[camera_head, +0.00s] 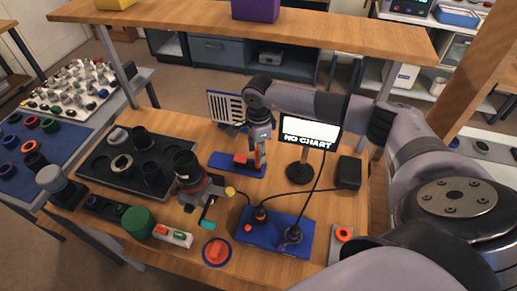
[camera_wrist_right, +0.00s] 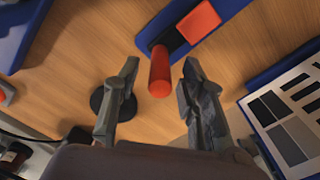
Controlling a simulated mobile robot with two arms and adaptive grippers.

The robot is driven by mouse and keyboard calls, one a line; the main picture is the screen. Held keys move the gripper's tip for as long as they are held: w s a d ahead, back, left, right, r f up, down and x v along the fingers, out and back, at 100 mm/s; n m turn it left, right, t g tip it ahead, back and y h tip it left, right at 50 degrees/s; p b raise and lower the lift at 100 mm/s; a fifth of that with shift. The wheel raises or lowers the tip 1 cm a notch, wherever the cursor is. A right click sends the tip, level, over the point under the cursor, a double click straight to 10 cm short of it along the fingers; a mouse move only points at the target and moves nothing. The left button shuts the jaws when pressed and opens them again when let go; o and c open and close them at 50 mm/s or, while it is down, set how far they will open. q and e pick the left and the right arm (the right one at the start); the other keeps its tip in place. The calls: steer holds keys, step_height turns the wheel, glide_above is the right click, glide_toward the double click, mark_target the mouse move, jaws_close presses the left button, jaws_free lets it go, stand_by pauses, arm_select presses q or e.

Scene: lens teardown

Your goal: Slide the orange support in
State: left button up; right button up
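The orange support shows in the right wrist view as a flat orange block (camera_wrist_right: 200,21) on a blue base (camera_wrist_right: 228,12), with a dark part beside it and an orange rounded peg (camera_wrist_right: 160,74) pointing towards the camera. In the head view the orange block (camera_head: 240,159) sits on the blue base (camera_head: 222,165) mid-table. My right gripper (camera_wrist_right: 160,92) is open, one finger on each side of the peg, with visible gaps to it. In the head view my right gripper (camera_head: 260,158) hangs over the right part of the base. My left gripper is not in view.
A NO CHART display (camera_head: 308,133) on a round black foot stands right of the gripper. A striped chart panel (camera_head: 227,108) stands behind. A lens on a stand (camera_head: 200,190) is front left; a blue cable base (camera_head: 272,222) is in front. A shelf (camera_head: 250,35) spans the back.

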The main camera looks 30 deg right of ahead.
steer(key=shift+c, duration=0.2)
jaws_close()
stand_by(0.6)
